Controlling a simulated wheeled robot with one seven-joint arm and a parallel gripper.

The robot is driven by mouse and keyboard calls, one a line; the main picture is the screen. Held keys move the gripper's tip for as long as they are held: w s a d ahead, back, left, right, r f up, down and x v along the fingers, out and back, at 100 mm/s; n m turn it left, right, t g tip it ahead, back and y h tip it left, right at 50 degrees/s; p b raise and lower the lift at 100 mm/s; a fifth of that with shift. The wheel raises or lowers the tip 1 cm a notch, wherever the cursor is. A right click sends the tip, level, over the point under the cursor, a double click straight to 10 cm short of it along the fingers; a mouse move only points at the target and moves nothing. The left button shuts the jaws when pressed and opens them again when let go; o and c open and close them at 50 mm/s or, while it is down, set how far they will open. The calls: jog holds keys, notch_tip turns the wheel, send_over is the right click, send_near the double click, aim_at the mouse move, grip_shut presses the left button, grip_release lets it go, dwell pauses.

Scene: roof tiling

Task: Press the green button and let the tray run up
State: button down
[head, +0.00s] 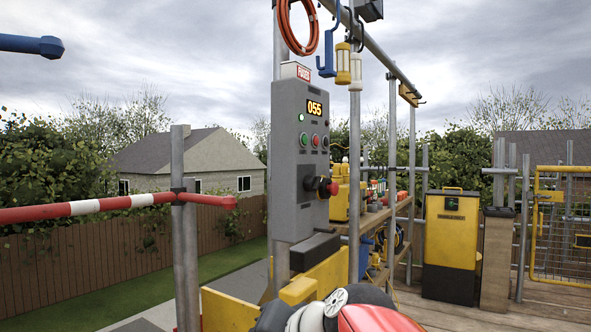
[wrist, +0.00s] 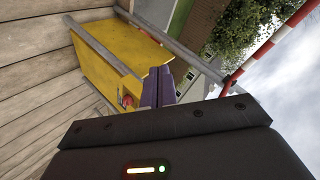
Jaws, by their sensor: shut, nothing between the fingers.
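A grey control box (head: 300,205) stands on a post at the middle of the head view. Its green button (head: 304,139) sits at the left of a row, beside a red button (head: 316,140). A display (head: 314,108) above reads 055, with a small green light below it. A red mushroom knob (head: 328,187) juts out lower down. My gripper (wrist: 159,75) shows in the wrist view with its purple fingers shut and empty. It points towards a yellow panel (wrist: 115,50) with a small red part (wrist: 127,101). I cannot make out the green button there, nor clearly identify the tray.
A red-and-white rail (head: 90,207) crosses at the left to an upright pole (head: 184,255). Yellow panels (head: 325,280) stand below the control box. Shelves (head: 382,213) and a yellow-and-black cabinet (head: 450,245) stand to the right. Plank decking (head: 480,318) lies open at lower right.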

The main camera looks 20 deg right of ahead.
jog(key=w+d+r+m+t, duration=0.35)
jog(key=w+r, duration=0.35)
jog(key=r, duration=0.3)
jog(key=m+t+h, duration=0.1)
jog(key=m+t, duration=0.5)
jog(key=m, duration=0.1)
send_near(305, 140)
notch_tip(305, 140, down, 5)
jog(key=s+a, duration=0.2)
jog(key=a, duration=0.1)
jog(key=w+d+r+m+t+h, duration=0.1)
jog(key=d+r+m+t+h, duration=0.2)
jog(key=d+r+m, duration=0.3)
jog(key=d, duration=0.3)
jog(key=shift+r+h+p, duration=0.15)
jog(key=shift+h+p, duration=0.2)
jog(key=shift+h, duration=0.05)
jog(key=w+a, duration=0.5)
jog(key=w, duration=0.2)
jog(key=shift+a, duration=0.2)
jog(key=shift+w+a+b, duration=0.25)
jog(key=shift+b, duration=0.1)
